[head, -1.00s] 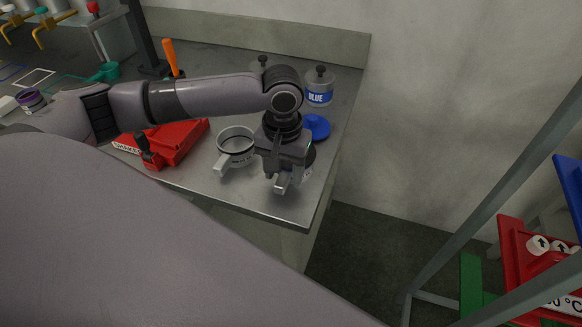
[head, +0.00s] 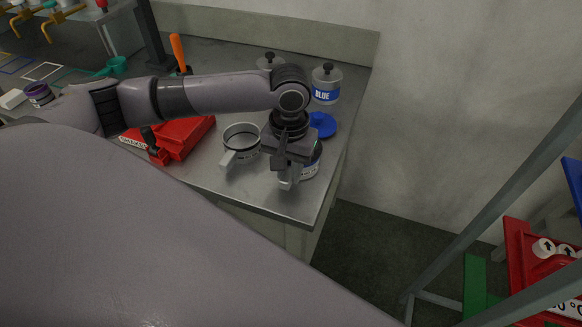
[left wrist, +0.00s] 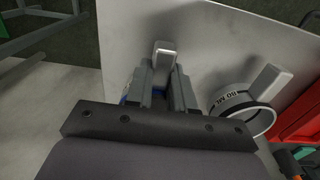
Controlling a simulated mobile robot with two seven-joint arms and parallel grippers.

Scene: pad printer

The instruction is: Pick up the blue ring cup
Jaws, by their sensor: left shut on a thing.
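The blue ring cup (head: 312,168) is near the right front corner of the metal table, mostly hidden behind my left gripper (head: 286,178). Part of its side shows right of the fingers. In the left wrist view its pale handle (left wrist: 165,52) sticks out between the fingers of my left gripper (left wrist: 162,85), which is shut on it, and a sliver of blue shows beside them. I cannot tell whether the cup is clear of the table. My right gripper is not in view.
A second ring cup with dark lettering (head: 241,140) stands just left of the gripper. Behind are a blue lid (head: 322,124) and a bottle marked BLUE (head: 326,84). A red tray (head: 185,138) lies further left. The table's front edge is close.

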